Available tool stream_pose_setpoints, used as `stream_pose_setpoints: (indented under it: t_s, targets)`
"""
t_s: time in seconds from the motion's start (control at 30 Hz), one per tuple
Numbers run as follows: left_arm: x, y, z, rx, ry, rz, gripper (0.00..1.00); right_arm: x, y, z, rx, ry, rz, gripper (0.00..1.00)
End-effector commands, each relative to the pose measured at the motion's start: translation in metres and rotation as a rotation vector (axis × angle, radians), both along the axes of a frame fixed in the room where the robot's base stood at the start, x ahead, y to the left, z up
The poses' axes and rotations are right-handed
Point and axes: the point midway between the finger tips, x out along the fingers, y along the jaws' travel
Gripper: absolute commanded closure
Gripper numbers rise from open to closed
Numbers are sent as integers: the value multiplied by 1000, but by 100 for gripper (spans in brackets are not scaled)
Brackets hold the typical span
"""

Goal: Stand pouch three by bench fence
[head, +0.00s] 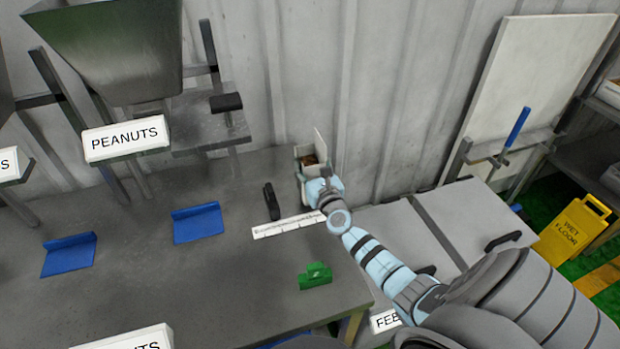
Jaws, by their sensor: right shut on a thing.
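A white, open-topped pouch-like thing (299,155) with brown contents is at the bench's back right, by the corrugated wall. A flat white panel rises at its right side. My right gripper (312,184) is at its front and shut on it. The fingertips are mostly hidden by the wrist, and I cannot tell whether the thing touches the bench. Two blue angled pieces (197,223) stand on the grey bench (140,290); I cannot tell which thing is the bench fence. My left gripper is out of view.
A black upright piece (271,201), a white ruled strip (288,225) and a green clip-like piece (316,276) are on the bench near my right arm. A hopper (110,45) with a PEANUTS sign (127,139) stands at the left. Grey lidded bins (470,225) are at the right.

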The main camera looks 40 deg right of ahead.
Motion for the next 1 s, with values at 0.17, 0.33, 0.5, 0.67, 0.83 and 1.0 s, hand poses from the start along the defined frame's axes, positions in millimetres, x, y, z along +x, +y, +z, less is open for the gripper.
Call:
stream_pose_setpoints:
  t_s: [0.17,0.33,0.5,0.67,0.83,1.0]
  targets:
    - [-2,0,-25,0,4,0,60,0,0,-27,0,-1,-1,100]
    - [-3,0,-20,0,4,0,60,0,0,-23,-1,-2,-1,100]
    - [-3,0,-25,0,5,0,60,0,-1,-27,-1,-2,-1,100]
    - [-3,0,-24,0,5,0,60,0,-1,-26,0,0,-1,30]
    - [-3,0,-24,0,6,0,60,0,-1,-26,0,0,-1,30]
    - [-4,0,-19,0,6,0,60,0,-1,-22,0,0,-1,30]
